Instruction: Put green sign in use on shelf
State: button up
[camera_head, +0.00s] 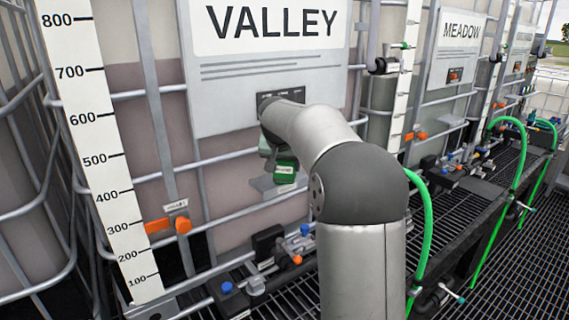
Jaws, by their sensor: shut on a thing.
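The green sign (285,168) is a small green block with a white label, in front of the VALLEY tote. My gripper (272,151) is shut on the green sign from above; its fingers are small and partly hidden by my arm. A small grey shelf (265,185) sticks out from the tote frame just below the green sign. The sign overlaps the shelf in this view, and I cannot tell whether they touch.
A white VALLEY board (225,75) with a dark slotted holder (280,96) is behind my arm. A scale strip (95,130) and an orange valve handle (183,225) are at left. Blue-capped valves (227,288) line the bottom. A green hose (425,225) and MEADOW board (461,31) are at right.

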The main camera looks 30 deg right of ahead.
jog(key=shift+f, duration=0.2)
jog(key=o, duration=1)
jog(key=shift+r, duration=0.15)
jog(key=shift+r, duration=0.2)
jog(key=b+v, duration=0.2)
jog(key=v, duration=1)
jog(key=s+a+f+n+g+y, duration=0.1)
jog(key=s+a+f+n, duration=0.1)
jog(key=s+a+f, duration=0.3)
jog(key=s+a+f+n+g+y, duration=0.1)
jog(key=s+a+f, duration=0.4)
jog(key=s+f, duration=0.8)
jog(key=s+a+f+n+g+y, duration=0.1)
jog(key=s+a+f+n, duration=0.3)
jog(key=s+f, duration=0.5)
jog(key=shift+s+a+g+y, duration=0.15)
jog(key=shift+s+a+g, duration=0.1)
jog(key=shift+s, duration=0.8)
jog(key=shift+s+a+g+y, duration=0.1)
jog(key=shift+s+a+g, duration=0.15)
jog(key=shift+s, duration=0.8)
jog(key=shift+s+a+g+y, duration=0.15)
jog(key=shift+s+a+g, duration=0.05)
jog(key=shift+s, duration=0.9)
